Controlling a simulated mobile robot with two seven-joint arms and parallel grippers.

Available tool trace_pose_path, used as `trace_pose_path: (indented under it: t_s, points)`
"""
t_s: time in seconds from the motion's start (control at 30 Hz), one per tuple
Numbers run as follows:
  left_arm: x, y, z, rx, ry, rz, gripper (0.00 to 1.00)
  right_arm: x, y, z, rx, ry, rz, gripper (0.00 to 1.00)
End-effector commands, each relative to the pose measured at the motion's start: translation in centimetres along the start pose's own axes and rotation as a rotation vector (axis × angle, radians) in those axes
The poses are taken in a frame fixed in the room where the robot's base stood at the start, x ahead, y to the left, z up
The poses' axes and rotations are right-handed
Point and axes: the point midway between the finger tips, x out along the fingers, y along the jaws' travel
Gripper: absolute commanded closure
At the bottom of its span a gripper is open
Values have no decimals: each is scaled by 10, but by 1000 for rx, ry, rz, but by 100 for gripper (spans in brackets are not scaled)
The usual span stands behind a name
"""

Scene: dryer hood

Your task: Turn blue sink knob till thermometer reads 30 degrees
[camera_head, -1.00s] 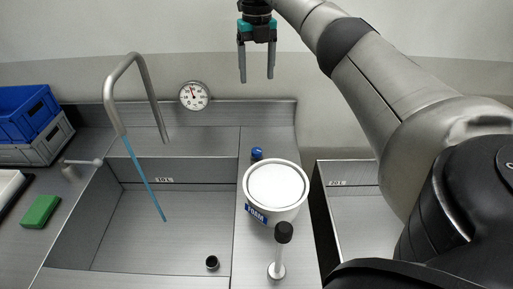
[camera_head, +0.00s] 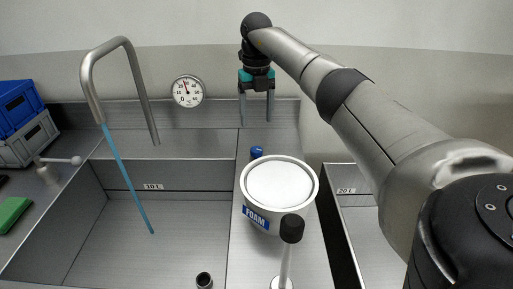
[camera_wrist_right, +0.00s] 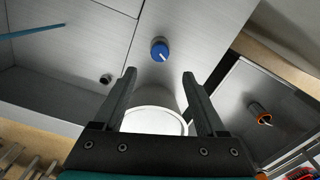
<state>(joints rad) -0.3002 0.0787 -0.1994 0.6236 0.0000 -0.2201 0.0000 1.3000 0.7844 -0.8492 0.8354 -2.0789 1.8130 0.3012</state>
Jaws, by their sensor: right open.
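The blue knob (camera_head: 256,152) sits on the ledge right of the sink, just behind the white foam tub. In the right wrist view the blue knob (camera_wrist_right: 159,50) shows from above with a white mark, ahead of and between the fingers. My right gripper (camera_head: 257,122) is open, pointing down, empty, above the knob and apart from it. Its fingers also show in the right wrist view (camera_wrist_right: 160,75). My left gripper is out of view.
The white FOAM tub (camera_head: 277,184) stands close in front of the knob. A black-topped lever (camera_head: 291,229) stands nearer. A bent faucet pipe (camera_head: 137,85) pours blue water into the 10 L sink (camera_head: 165,215). The 20 L basin (camera_head: 352,200) is at right.

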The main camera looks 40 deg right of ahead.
Motion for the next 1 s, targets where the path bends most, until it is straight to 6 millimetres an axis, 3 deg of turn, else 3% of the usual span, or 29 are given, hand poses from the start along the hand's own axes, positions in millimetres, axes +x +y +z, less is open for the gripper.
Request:
trace_pose_path:
  t_s: [0.2, 0.43, 0.6, 0.9, 1.0]
  points:
    - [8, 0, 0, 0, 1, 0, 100, 51, 0, -1, 1, 5, -1, 26]
    - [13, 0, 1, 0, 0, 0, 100, 88, 0, -1, 1, 3, 0, 26]
    - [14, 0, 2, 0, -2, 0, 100, 100, 0, 0, 0, 1, -1, 26]
    - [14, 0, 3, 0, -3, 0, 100, 102, 0, 0, 0, 0, 0, 26]
    - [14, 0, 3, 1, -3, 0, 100, 102, 0, 0, 0, 0, 0, 37]
